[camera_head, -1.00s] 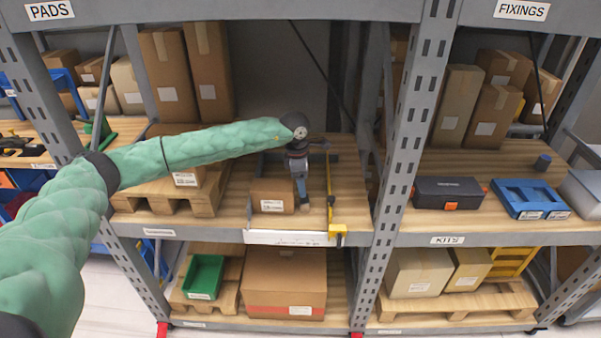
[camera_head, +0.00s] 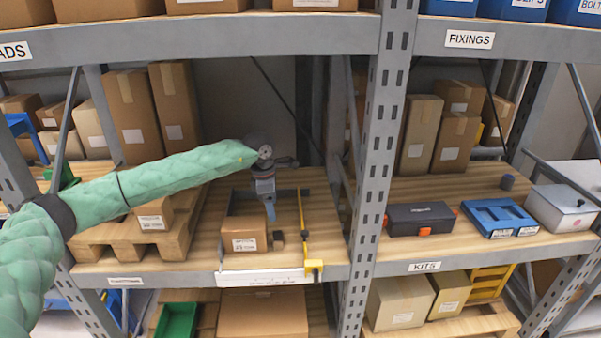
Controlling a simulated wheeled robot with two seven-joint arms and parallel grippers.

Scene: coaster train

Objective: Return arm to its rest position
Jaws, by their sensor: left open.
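My left arm (camera_head: 150,180), in a green padded sleeve, reaches in from the left over the middle shelf. My left gripper (camera_head: 269,208) hangs downward above that shelf, with its fingers pointing at the boards. It is open and nothing shows held in it. A small dark block (camera_head: 278,239) lies on the boards just below the fingertips, beside a cardboard box (camera_head: 244,234). The gripper is small in the picture and its finger gap is hard to see. My right gripper is out of the picture.
The shelf upright (camera_head: 375,170) stands right of the gripper. A yellow rule (camera_head: 303,225) lies along the shelf, with a white strip (camera_head: 262,277) at the front edge. A pallet (camera_head: 140,240) with boxes is left. A dark case (camera_head: 420,219) and blue tray (camera_head: 498,217) sit right.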

